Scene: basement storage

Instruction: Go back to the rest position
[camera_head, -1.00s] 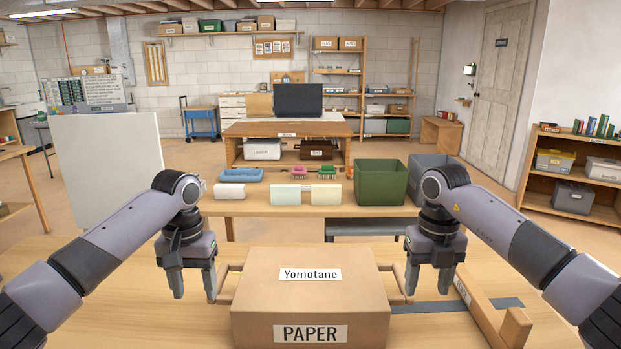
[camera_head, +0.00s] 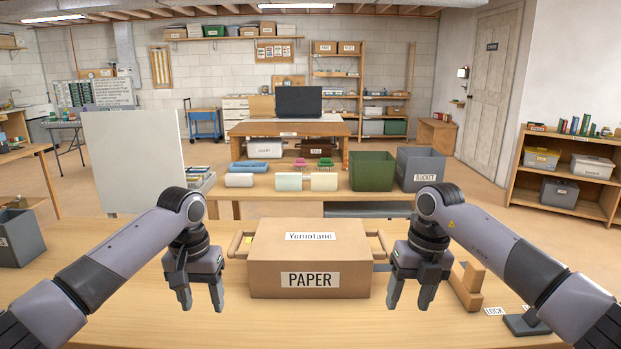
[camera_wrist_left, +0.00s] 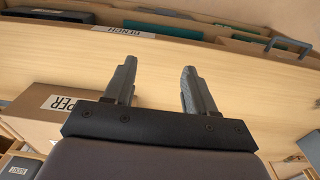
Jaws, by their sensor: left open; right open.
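My left gripper (camera_head: 201,296) is open and empty above the near wooden table, to the left of the cardboard box. Its two spread fingers also show in the left wrist view (camera_wrist_left: 157,88), with nothing between them. My right gripper (camera_head: 411,293) is open and empty to the right of the box. The cardboard box (camera_head: 270,262), labelled "Yomotane" and "PAPER", sits on the near table with a wooden handle on each side. Both grippers are apart from the handles. Part of the box (camera_wrist_left: 38,112) shows in the left wrist view.
A wooden block piece (camera_head: 468,292) and a dark stand (camera_head: 525,323) are to the right on the near table (camera_head: 120,325). A grey bin (camera_head: 22,240) is at the left. The table behind bears a green bin (camera_head: 372,172) and a grey bucket (camera_head: 420,168). A white board (camera_head: 130,160) stands at left.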

